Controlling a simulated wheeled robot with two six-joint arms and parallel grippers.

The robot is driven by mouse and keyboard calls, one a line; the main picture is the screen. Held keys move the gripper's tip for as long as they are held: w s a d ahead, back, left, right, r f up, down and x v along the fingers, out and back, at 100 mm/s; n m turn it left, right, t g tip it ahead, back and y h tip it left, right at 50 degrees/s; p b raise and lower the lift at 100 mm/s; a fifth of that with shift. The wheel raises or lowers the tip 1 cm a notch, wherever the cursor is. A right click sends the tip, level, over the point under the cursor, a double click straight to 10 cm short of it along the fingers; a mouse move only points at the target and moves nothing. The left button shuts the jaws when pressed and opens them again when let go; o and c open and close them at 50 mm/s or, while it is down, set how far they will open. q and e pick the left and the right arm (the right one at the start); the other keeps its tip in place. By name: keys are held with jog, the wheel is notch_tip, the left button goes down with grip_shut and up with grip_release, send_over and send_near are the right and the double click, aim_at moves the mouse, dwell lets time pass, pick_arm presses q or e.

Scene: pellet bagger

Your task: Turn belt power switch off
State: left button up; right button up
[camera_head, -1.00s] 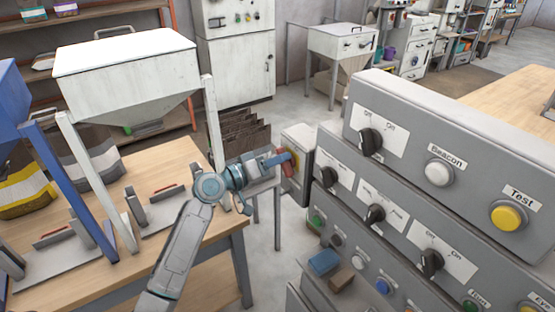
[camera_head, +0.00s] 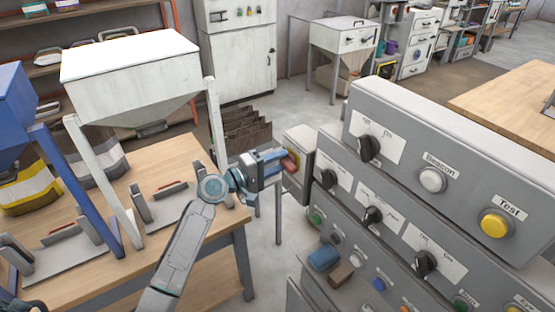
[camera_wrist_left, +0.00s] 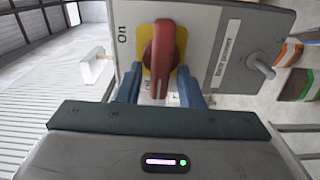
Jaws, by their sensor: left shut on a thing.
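The red rotary switch handle (camera_head: 289,163) sits on the side of a grey box (camera_head: 299,139) at the left end of the control panel. In the left wrist view the red handle (camera_wrist_left: 161,58) stands on a yellow plate (camera_wrist_left: 147,72), with an "On" mark left of it. The handle lies crosswise to the direction of that mark. My left gripper (camera_head: 276,162) is at the box, and its blue fingers (camera_wrist_left: 160,92) are shut on the handle from both sides. Part of the plate is hidden behind the handle and fingers. My right gripper is not in view.
The grey stepped control panel (camera_head: 400,95) with several black knobs and coloured buttons stands close on the right. A wooden table (camera_head: 190,236) with a white hopper (camera_head: 130,75) stands left of my arm. A blue block (camera_head: 323,258) and a brown block (camera_head: 341,277) sit low on the panel.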

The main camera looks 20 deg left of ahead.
pick_arm(q)
jog(key=shift+n, duration=0.3)
jog(key=o, duration=0.6)
jog(key=shift+o, duration=0.2)
jog(key=shift+s+a+f, duration=0.15)
jog(key=shift+s+a, duration=0.1)
jog(key=b+v, duration=0.4)
jog(key=v, duration=0.6)
